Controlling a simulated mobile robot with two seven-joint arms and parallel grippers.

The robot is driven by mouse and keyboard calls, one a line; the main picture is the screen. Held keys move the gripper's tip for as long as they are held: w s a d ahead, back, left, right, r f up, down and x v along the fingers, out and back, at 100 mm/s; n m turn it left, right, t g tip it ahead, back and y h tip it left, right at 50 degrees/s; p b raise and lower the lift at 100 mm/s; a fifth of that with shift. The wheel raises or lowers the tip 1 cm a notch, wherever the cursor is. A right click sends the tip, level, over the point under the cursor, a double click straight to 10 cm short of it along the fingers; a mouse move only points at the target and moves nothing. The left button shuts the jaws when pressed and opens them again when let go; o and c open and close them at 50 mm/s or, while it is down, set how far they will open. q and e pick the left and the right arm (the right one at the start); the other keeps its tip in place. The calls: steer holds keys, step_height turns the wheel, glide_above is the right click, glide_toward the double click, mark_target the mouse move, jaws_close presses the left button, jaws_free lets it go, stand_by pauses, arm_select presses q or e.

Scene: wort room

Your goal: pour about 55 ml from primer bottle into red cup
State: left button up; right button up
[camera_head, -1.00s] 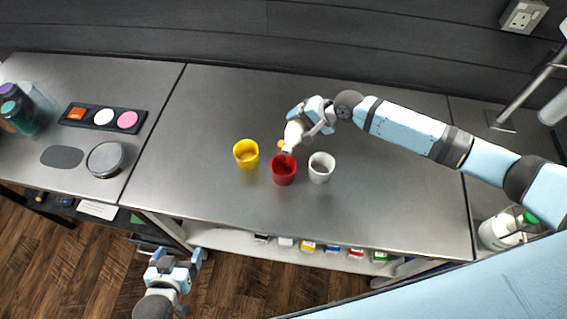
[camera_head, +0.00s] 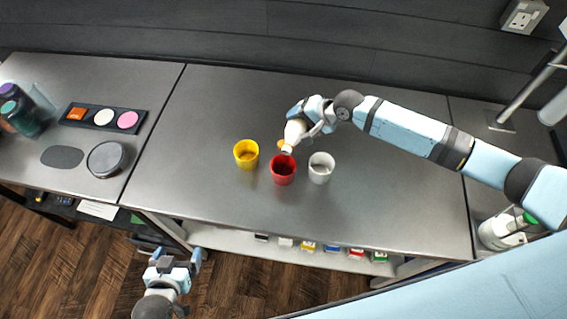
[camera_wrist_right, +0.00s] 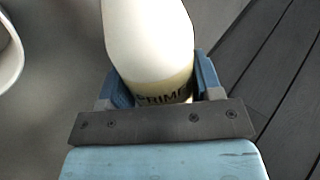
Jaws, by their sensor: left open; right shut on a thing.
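The red cup (camera_head: 283,171) stands on the grey worktop between the yellow cup and the white cup. My right gripper (camera_head: 304,120) is shut on the primer bottle (camera_head: 294,133). The bottle is tilted, its mouth just above the far rim of the red cup. In the right wrist view, the primer bottle (camera_wrist_right: 150,45) sits between the fingers, with part of its label readable and its neck out of frame. I cannot make out a stream of liquid. My left gripper (camera_head: 177,262) is open and empty over the floor, in front of the worktop.
The yellow cup (camera_head: 246,154) and white cup (camera_head: 321,167) stand close on either side.

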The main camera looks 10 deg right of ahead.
mark_target(303, 124)
steer(key=shift+r, duration=0.25)
steer(key=shift+w+d, duration=0.2)
steer(key=shift+w, duration=0.05)
steer(key=shift+r+t, duration=0.25)
steer(key=shift+t, duration=0.05)
stand_by(0.6)
steer(key=shift+w+d+f, duration=0.15)
steer(key=shift+w+f, duration=0.05)
steer(key=shift+f, duration=0.3)
steer(key=shift+f+m+g+y, duration=0.7)
steer(key=shift+f+g+y, duration=0.1)
steer(key=shift+f+g, duration=0.55)
steer(key=shift+w+f+b, duration=0.15)
steer(key=shift+f+b, duration=0.2)
steer(key=shift+r, duration=0.1)
